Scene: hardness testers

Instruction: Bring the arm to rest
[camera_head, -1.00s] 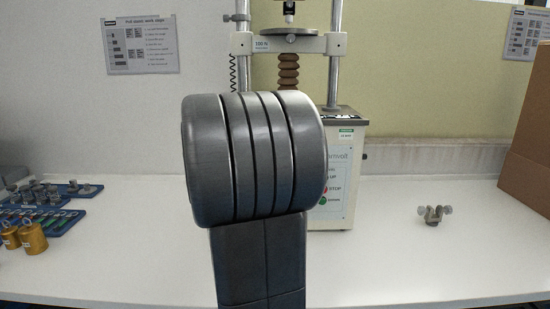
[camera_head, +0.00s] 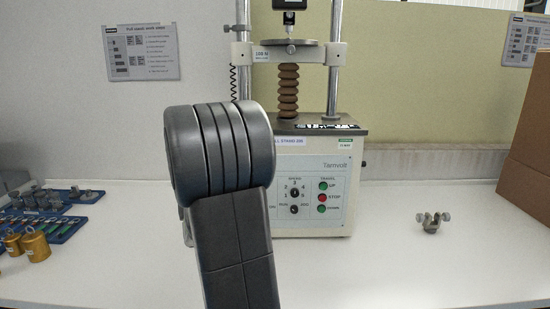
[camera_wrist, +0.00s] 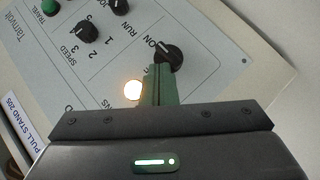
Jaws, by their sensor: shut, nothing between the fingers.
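My gripper (camera_wrist: 158,82) shows in the wrist view with its narrow green fingers together and nothing between them. Its tips point at the black ON switch knob (camera_wrist: 169,54) on the tester's front panel; I cannot tell whether they touch it. A lit round lamp (camera_wrist: 133,90) shows just left of the fingers. In the head view my arm (camera_head: 222,165) stands in front of the pull stand (camera_head: 335,160) and hides the gripper and the panel's left part.
A small metal clamp (camera_head: 432,222) lies on the white bench (camera_head: 380,270) at right, near a cardboard box (camera_head: 528,150). Brass weights (camera_head: 35,245) and a blue tray of parts (camera_head: 62,232) are at left. The right front of the bench is clear.

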